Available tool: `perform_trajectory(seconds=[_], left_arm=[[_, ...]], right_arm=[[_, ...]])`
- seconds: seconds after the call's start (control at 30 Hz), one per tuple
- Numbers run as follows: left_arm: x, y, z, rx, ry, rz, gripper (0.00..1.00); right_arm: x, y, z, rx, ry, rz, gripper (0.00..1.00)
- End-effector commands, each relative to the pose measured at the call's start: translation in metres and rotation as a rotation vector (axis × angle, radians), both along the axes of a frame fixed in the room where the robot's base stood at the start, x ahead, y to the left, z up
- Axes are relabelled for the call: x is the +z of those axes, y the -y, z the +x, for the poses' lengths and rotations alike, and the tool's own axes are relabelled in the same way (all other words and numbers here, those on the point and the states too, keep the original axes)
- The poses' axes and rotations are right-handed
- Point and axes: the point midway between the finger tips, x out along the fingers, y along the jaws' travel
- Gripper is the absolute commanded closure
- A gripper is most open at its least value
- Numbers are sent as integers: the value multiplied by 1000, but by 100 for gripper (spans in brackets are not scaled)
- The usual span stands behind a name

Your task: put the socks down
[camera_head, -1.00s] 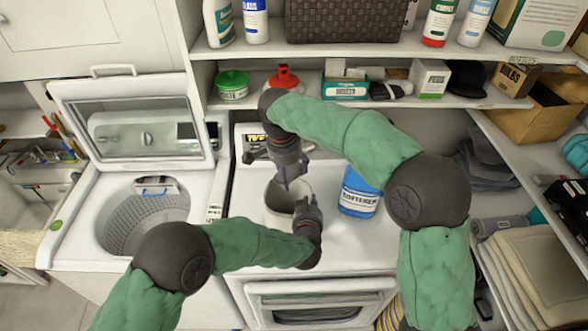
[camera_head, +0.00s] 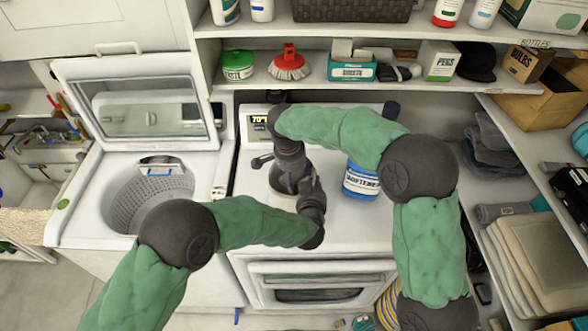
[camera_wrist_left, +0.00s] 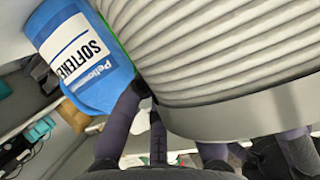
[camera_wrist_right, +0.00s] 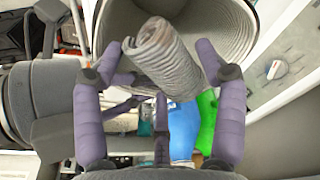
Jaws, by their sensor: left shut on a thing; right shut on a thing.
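The socks (camera_wrist_right: 165,62) are a grey ribbed roll between the fingers of my right gripper (camera_wrist_right: 168,50) in the right wrist view. My right gripper (camera_head: 290,180) hides them in the head view. The roll is in front of the open mouth of a round pale bin (camera_wrist_right: 240,22); I cannot tell whether its end is below the rim. My left gripper (camera_head: 312,208) is shut on this bin, whose ribbed grey-white side (camera_wrist_left: 225,50) fills much of the left wrist view. In the head view both arms largely cover the bin.
A blue softener bottle (camera_head: 360,182) stands close right of the bin on the white machine top (camera_head: 250,215). An open-lidded washer (camera_head: 85,205) is at left. A shelf (camera_head: 400,86) with a red brush (camera_head: 289,66) and boxes runs behind. Folded cloths (camera_head: 535,262) are at right.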

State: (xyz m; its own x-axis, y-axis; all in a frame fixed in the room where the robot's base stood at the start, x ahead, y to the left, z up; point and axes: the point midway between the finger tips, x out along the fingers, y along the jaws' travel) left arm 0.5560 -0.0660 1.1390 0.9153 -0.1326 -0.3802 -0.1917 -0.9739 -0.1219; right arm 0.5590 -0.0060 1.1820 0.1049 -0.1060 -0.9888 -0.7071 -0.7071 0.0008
Motion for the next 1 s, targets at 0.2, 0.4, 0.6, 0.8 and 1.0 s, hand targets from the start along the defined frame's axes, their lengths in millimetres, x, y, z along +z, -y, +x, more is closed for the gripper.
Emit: perform_trajectory(seconds=[0.2, 0.4, 0.6, 0.8, 1.0], left_arm=[[0, 0, 0, 0, 1, 0, 100], [0, 0, 0, 0, 0, 0, 100], [0, 0, 0, 0, 0, 0, 100], [0, 0, 0, 0, 1, 0, 100], [1, 0, 0, 0, 1, 0, 100]], right_arm=[[-4, 0, 0, 0, 0, 0, 61], [-4, 0, 0, 0, 0, 0, 26], [-4, 0, 0, 0, -1, 1, 1], [-4, 0, 0, 1, -1, 1, 1], [-4, 0, 0, 1, -1, 1, 1]])
